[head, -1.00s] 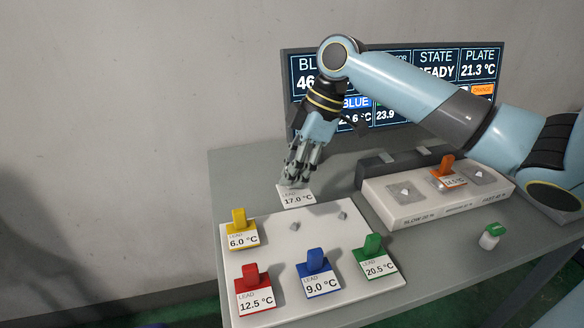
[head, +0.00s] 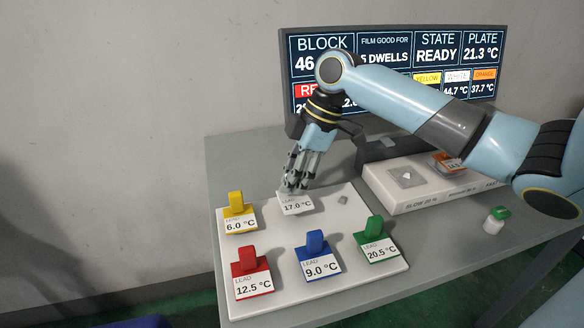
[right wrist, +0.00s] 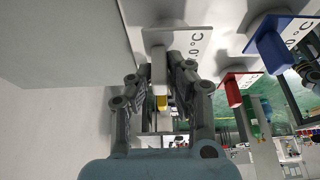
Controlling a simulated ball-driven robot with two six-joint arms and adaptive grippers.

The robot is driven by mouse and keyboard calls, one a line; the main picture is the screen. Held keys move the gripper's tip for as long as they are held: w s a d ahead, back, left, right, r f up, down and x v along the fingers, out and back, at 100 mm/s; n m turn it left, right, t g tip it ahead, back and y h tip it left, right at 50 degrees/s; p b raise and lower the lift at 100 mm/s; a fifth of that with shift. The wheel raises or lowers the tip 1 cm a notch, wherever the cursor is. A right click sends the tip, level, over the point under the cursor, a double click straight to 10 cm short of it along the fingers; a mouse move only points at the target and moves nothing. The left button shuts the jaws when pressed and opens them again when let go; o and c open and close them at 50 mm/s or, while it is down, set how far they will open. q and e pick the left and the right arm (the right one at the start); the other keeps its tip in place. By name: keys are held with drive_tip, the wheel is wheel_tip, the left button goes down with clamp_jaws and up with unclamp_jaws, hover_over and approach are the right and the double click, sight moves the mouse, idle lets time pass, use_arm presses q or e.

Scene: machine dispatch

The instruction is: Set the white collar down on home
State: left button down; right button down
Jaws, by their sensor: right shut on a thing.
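The white collar (head: 296,205), with a 17.0 °C label, hangs in my right gripper (head: 296,183) over the back part of the white tray (head: 327,286). The gripper is shut on its upright tab. In the right wrist view the fingers (right wrist: 160,88) close around the white collar (right wrist: 186,40). Whether the collar touches the tray cannot be told. A small grey spot (head: 343,200) shows bare to its right on the tray. No place marked home is readable. My left gripper is out of view.
A yellow collar (head: 236,212) sits left of the white one. Red (head: 251,271), blue (head: 317,258) and green (head: 375,240) collars sit along the front. Behind stand a white heating block (head: 407,200) with an orange collar (head: 447,161) and a screen (head: 438,52).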

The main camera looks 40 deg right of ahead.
drive_tip(key=shift+f+b, duration=0.6)
drive_tip(key=shift+f, duration=0.3)
drive_tip(key=c, duration=1.2)
unclamp_jaws()
drive_tip(key=shift+d+r, duration=0.1)
drive_tip(key=shift+r, duration=0.1)
drive_tip(key=v, duration=1.1)
drive_tip(key=shift+s+d+r, duration=0.1)
drive_tip(key=shift+s+r, duration=0.05)
drive_tip(key=shift+r, duration=0.1)
